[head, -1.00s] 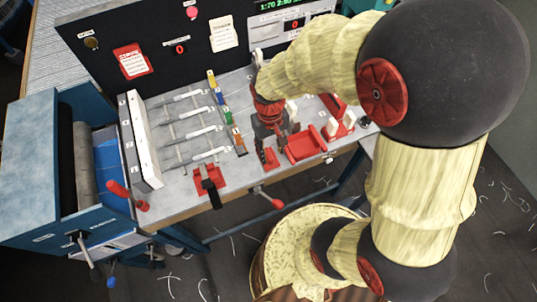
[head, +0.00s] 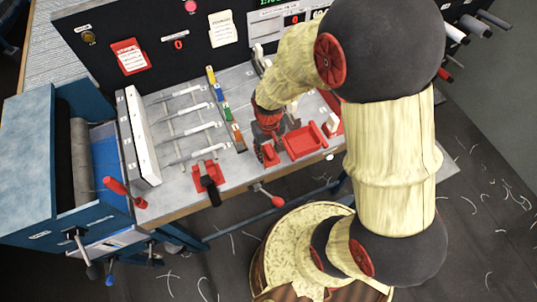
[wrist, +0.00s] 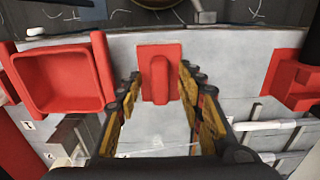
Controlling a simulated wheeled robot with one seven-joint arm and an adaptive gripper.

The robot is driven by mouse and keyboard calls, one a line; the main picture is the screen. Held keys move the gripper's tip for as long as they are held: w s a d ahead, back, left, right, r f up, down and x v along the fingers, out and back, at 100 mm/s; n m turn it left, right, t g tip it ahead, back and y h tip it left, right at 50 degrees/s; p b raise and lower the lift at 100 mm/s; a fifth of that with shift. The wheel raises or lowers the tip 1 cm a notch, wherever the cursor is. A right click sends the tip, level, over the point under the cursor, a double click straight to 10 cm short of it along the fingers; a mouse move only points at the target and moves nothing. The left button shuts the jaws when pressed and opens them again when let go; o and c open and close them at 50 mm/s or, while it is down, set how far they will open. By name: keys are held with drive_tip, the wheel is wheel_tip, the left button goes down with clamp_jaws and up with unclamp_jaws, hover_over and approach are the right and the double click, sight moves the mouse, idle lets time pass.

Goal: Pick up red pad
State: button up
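The red pad (wrist: 158,72), a small flat plate with a raised grip ridge, lies on the grey bench top near its front edge. In the head view the red pad (head: 270,155) shows just left of the red tray, partly beside my gripper (head: 264,147). In the wrist view my gripper (wrist: 161,88) is open, with one finger on each side of the pad's near part. Gaps show between the fingers and the ridge. I cannot tell how high the fingertips are above the bench.
A red open tray (head: 303,142) stands close to the right of the pad. A red fixture with a black handle (head: 209,183) is to the left. Several white-handled rods (head: 190,110) and a coloured strip (head: 225,108) lie behind. Bare bench lies between the pad and the fixture.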

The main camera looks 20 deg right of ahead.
drive_tip(key=shift+c, duration=0.6)
drive_tip(key=c, duration=0.8)
clamp_jaws()
